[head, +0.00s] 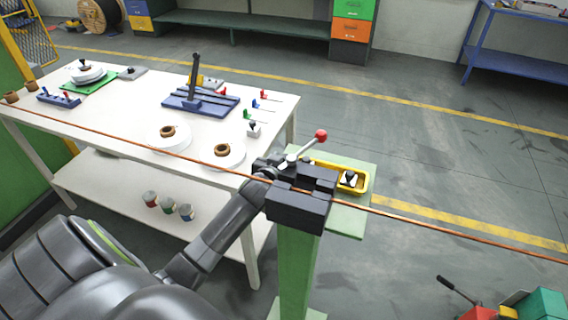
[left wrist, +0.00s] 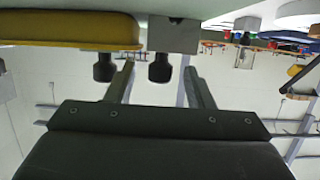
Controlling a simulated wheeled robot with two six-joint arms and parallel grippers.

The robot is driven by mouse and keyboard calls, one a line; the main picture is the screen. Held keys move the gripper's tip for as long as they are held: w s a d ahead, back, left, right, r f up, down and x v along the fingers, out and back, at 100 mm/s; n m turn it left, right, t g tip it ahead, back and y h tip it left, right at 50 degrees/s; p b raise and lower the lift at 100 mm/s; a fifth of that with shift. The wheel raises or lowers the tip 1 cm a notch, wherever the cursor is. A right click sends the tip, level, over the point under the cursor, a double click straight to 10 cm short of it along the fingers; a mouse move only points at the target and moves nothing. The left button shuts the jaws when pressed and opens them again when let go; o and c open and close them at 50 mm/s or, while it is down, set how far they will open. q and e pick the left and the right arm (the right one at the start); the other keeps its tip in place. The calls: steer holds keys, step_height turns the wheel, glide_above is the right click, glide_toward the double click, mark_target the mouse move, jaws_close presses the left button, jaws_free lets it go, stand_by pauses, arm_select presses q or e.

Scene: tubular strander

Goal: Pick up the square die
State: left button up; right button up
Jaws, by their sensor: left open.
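In the left wrist view, which looks upside down, a grey square-edged block (left wrist: 172,36) with a black knob (left wrist: 159,68) stands beside a yellow tray (left wrist: 70,30). This block looks like the square die. My left gripper (left wrist: 159,78) is open, and the knob appears between its fingers, not visibly gripped. Another black knob (left wrist: 104,68) shows at the tray, left of the fingers. In the head view, my left gripper (head: 270,166) is beside the black clamp (head: 298,208), its fingertips largely hidden. The yellow tray (head: 362,187) holds a pale piece with a black knob (head: 350,179). My right gripper is not seen.
The clamp, with a red-knobbed lever (head: 306,148), sits on a green post (head: 297,270). A copper wire (head: 430,222) runs across the scene through it. The white table (head: 130,115) carries several parts and fixtures.

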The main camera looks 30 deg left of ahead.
arm_select(q)
steer(key=shift+w, duration=0.15)
jaws_close()
steer(key=shift+r, duration=0.1)
stand_by(0.4)
